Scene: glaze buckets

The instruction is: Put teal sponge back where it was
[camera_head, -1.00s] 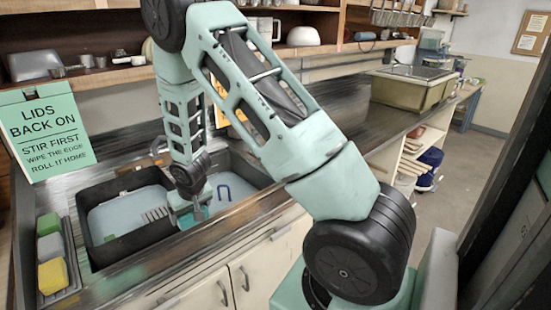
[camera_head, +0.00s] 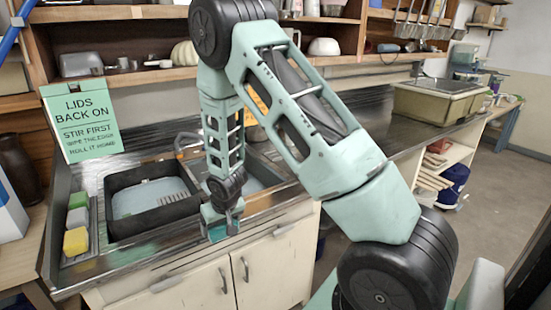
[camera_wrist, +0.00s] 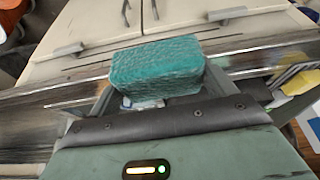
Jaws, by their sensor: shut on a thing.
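The teal sponge (camera_wrist: 157,67) is a rough block held between the jaws of my gripper in the wrist view. My gripper (camera_head: 221,222) is shut on it. In the head view the teal sponge (camera_head: 222,233) shows small and low at the gripper's tip, partly hidden by the gripper. It hangs by the sink's front edge, in front of the cabinet doors and right of the black basin. A narrow tray (camera_head: 94,232) at the left of the sink holds a green sponge (camera_head: 77,200), a grey sponge (camera_head: 77,217) and a yellow sponge (camera_head: 75,241).
A black basin (camera_head: 112,226) sits in the sink between the tray and my gripper. The sink's raised front edge (camera_head: 150,262) runs below it. A green sign (camera_head: 80,120) stands behind. A shelf (camera_head: 150,77) spans the back wall. The right countertop is mostly clear.

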